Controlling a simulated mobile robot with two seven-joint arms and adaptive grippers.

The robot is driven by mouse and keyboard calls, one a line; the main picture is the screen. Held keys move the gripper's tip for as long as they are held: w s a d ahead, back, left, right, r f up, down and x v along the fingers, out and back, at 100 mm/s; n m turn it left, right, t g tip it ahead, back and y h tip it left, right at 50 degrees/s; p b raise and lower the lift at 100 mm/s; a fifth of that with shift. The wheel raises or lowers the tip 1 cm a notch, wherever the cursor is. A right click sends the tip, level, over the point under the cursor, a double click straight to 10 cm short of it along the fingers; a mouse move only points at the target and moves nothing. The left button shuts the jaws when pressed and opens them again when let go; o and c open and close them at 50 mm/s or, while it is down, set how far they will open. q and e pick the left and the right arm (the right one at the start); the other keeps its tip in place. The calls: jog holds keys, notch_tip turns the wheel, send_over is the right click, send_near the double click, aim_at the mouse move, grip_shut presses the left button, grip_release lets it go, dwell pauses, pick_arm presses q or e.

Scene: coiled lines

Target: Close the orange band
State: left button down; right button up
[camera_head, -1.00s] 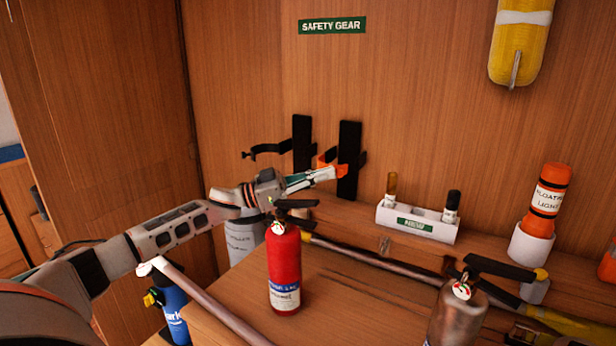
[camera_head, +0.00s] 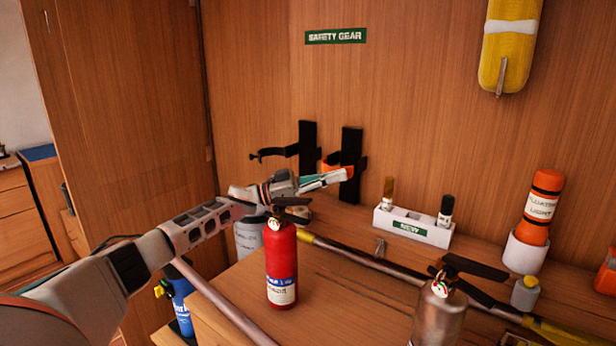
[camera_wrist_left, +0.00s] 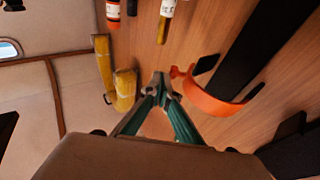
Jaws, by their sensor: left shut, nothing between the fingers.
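The orange band (camera_wrist_left: 215,106) is a curved strap on a black wall bracket (camera_head: 350,165). In the left wrist view one end meets the dark bracket, and the other curls out to a tip near my fingers. In the head view only bits of orange show around my fingertips and the bracket. My left gripper (camera_wrist_left: 158,82) is shut and empty, its teal fingers together just beside the band's outer end. In the head view the left gripper (camera_head: 322,180) is in front of the bracket. I cannot tell whether it touches the band. My right gripper is out of view.
A second black bracket (camera_head: 307,150) has a black arm sticking out left. A red extinguisher (camera_head: 281,262) stands below my left wrist, a metal one (camera_head: 438,315) at front right. A white holder (camera_head: 413,226) and an orange float light (camera_head: 541,205) stand right along the wall.

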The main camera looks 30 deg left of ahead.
pick_arm(q)
jog(key=shift+w+d+p, duration=0.35)
jog(key=shift+w+d, duration=0.25)
jog(key=shift+d, duration=0.05)
dwell(0.4)
jog(key=v, duration=1.2)
jog(key=shift+f, duration=0.1)
